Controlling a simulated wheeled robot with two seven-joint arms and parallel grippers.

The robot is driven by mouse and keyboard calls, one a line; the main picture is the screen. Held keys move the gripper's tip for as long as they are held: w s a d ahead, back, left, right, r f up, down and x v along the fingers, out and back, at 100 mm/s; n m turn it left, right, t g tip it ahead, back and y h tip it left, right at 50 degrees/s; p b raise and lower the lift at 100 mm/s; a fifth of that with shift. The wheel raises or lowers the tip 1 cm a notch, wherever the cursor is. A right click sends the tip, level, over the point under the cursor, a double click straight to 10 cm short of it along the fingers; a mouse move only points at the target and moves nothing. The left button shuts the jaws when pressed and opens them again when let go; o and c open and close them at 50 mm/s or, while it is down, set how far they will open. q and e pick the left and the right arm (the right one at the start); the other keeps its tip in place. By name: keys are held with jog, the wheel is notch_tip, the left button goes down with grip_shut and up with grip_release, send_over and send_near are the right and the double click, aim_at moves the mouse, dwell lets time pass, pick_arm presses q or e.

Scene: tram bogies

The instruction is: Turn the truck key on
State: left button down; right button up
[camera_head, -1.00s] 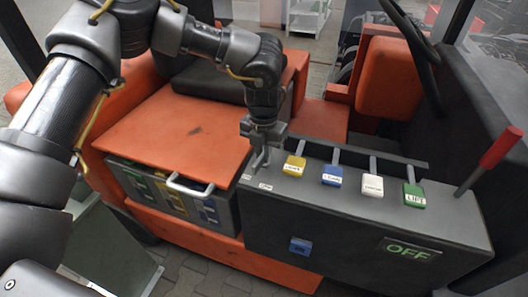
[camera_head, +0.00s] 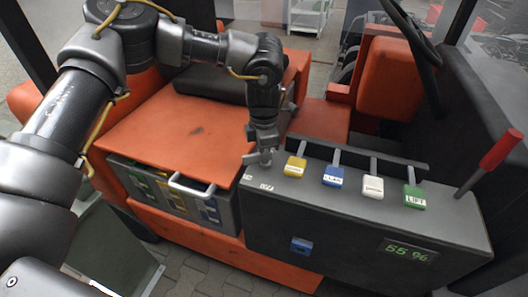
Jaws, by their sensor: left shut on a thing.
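The truck's dark control console (camera_head: 340,228) stands at the right. My left gripper (camera_head: 258,160) points down at the console's left end, by two small white labels, left of the yellow lever. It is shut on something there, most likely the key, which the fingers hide. My right gripper does not show.
A red-handled lever (camera_head: 500,149) rises at the right end. The orange cover (camera_head: 185,140) lies left of the console.

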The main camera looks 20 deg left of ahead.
pick_arm(q)
jog(key=shift+w+m, duration=0.1)
jog(key=shift+m, duration=0.6)
jog(key=c, duration=1.5)
grip_release()
notch_tip(320, 180, up, 11)
jog(key=shift+f+b, duration=0.1)
jog(key=shift+b, duration=0.75)
jog(key=shift+d, duration=0.1)
